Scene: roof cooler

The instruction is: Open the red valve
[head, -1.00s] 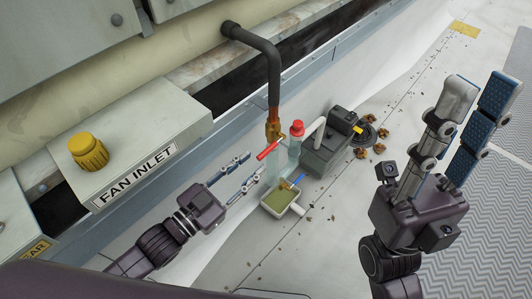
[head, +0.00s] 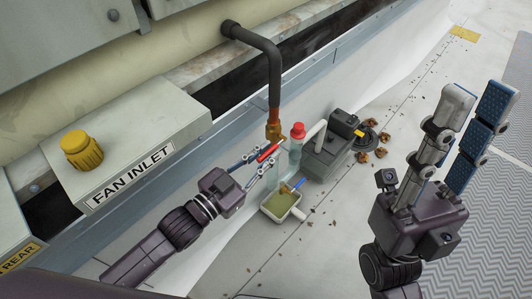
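The red valve handle (head: 268,152) sticks out to the lower left from a brass valve (head: 274,131) at the lower end of a dark bent pipe (head: 262,50). My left gripper (head: 258,160) is at the handle, with its two fingers apart and the handle's outer end close to or between the fingertips. I cannot tell whether they touch it. My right gripper (head: 480,100) is raised at the right, far from the valve, with its fingers apart and nothing between them.
A bottle with a red cap (head: 298,130) stands just right of the valve. A grey pump box (head: 330,150) is further right. A small tray (head: 268,211) of greenish liquid, with a blue-handled brush, sits below. A box labelled FAN INLET with a yellow knob (head: 82,149) is at left.

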